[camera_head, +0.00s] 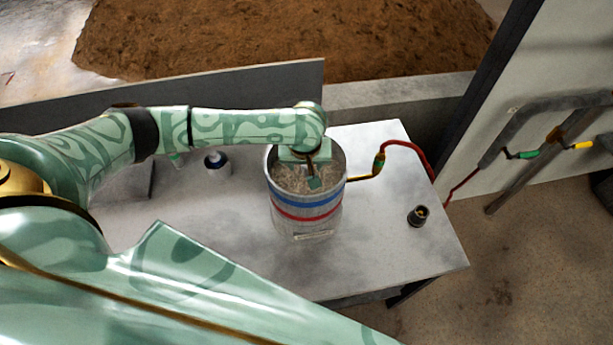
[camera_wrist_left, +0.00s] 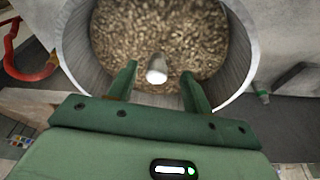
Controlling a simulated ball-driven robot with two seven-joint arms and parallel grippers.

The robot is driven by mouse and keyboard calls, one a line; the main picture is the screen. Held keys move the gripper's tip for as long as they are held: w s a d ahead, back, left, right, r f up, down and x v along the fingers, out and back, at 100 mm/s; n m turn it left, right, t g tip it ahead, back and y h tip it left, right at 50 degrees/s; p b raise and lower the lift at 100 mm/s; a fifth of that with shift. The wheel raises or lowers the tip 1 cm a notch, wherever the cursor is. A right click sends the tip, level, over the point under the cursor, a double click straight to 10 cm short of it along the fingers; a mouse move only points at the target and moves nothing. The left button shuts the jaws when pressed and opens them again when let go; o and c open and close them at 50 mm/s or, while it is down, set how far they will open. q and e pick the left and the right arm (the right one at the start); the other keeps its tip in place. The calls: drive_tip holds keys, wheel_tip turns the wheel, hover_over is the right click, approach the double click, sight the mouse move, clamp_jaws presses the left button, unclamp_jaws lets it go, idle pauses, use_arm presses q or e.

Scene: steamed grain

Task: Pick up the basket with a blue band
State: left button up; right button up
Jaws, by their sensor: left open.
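The basket with a blue band (camera_head: 307,207) stands upright on the grey table (camera_head: 400,250). It is a metal cylinder with a blue band above a red band, and grain shows inside. In the left wrist view the basket's wall (camera_wrist_left: 238,75) curves around the grain, and a pale knob or rod end (camera_wrist_left: 156,69) sticks up in its middle. My left gripper (camera_head: 315,180) is over the basket's mouth, pointing down. In the left wrist view my left gripper (camera_wrist_left: 156,82) is open, with its fingers on either side of the pale knob. My right gripper is not in view.
A red hose (camera_head: 408,149) with a brass fitting runs from the basket's right side to the wall. A small dark cup (camera_head: 418,215) stands at the table's right. A white-and-dark bottle (camera_head: 215,163) stands left of the basket. The table front is clear.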

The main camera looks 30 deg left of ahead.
sight(307, 167)
use_arm(q)
drive_tip(key=x, duration=0.2)
drive_tip(key=b+x, duration=0.1)
drive_tip(key=x, duration=0.1)
drive_tip(key=shift+w+d, duration=0.1)
drive_tip(key=shift+w, duration=0.15)
drive_tip(key=shift+w+f+b, duration=0.25)
drive_tip(key=shift+f+b, duration=0.1)
drive_tip(key=shift+f, duration=0.05)
drive_tip(key=shift+r, duration=0.1)
drive_tip(key=shift+s, duration=0.1)
clamp_jaws()
drive_tip(key=shift+r, duration=0.1)
